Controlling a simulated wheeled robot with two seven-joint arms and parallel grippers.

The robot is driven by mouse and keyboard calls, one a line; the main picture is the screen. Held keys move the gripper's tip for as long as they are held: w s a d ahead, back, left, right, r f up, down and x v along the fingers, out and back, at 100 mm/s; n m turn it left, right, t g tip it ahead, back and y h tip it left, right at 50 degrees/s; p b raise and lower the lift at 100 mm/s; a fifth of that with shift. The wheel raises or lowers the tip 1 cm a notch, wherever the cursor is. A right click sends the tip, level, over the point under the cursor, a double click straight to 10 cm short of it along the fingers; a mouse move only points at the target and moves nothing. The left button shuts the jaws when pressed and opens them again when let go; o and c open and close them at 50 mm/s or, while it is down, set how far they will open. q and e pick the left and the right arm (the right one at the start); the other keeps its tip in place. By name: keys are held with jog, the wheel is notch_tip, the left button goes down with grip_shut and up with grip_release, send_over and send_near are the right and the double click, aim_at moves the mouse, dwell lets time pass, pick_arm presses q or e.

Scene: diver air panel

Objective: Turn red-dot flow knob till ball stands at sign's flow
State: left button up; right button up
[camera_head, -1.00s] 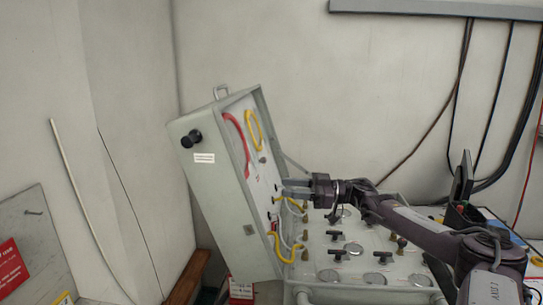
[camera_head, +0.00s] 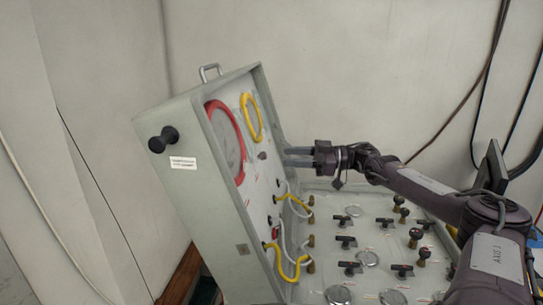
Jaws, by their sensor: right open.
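The open air panel case (camera_head: 190,215) stands with its upright panel tilted back. This panel carries a large red-rimmed gauge (camera_head: 226,142), a yellow-rimmed gauge (camera_head: 252,117) and small dark knobs. One dark knob (camera_head: 263,155) is near the gripper. I cannot tell which knob has the red dot. The flow ball and the sign's flow value cannot be made out. My right gripper (camera_head: 287,156) points left at the panel face, its two fingers apart and empty, seemingly short of the panel. My left gripper is not in view.
The lower panel (camera_head: 385,235) holds several black T-handles, brass-stemmed knobs and round gauges below my right arm. Yellow hoses (camera_head: 290,268) and pale hoses loop between the two panels. Dark cables hang on the wall at right.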

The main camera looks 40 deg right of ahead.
aim_at(265, 154)
jog(key=p+x, duration=0.2)
jog(key=x, duration=0.2)
jog(key=shift+w+r+p, duration=0.15)
jog(key=shift+w+p, duration=0.15)
jog(key=shift+p, duration=0.05)
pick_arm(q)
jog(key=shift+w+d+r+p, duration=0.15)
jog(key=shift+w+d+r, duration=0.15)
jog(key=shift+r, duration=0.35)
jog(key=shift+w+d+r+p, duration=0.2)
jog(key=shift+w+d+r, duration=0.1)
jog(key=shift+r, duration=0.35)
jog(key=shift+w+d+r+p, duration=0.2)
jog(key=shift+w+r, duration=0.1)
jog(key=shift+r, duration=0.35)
pick_arm(e)
jog(key=shift+w+a+f, duration=0.35)
jog(key=shift+w+a, duration=0.25)
jog(key=shift+w, duration=0.2)
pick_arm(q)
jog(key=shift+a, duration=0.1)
pick_arm(e)
grip_shut()
